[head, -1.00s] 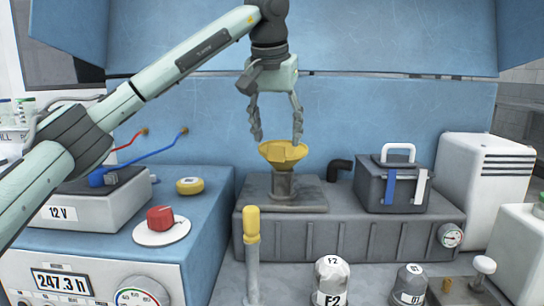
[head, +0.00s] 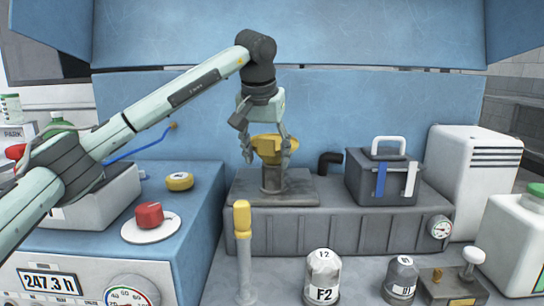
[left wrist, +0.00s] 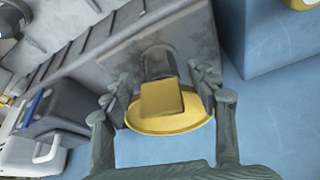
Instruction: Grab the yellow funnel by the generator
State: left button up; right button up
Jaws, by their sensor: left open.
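The yellow funnel (head: 268,145) sits upright on a dark grey neck on the flat plate of the grey generator (head: 330,220). My left gripper (head: 267,158) has come down over it from above, with one finger on either side of the funnel. The left wrist view also shows the funnel (left wrist: 172,115) between the two open fingers (left wrist: 165,95). The fingers are open; whether either one touches the rim cannot be told. My right gripper is not in view.
A dark box with a white handle (head: 382,178) and a black elbow pipe (head: 329,162) stand right of the funnel. A yellow-topped post (head: 243,245) rises in front. A blue counter with a red knob (head: 149,214) is at left.

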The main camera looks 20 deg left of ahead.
pick_arm(q)
jog(key=c, duration=1.3)
jog(key=shift+r, duration=0.1)
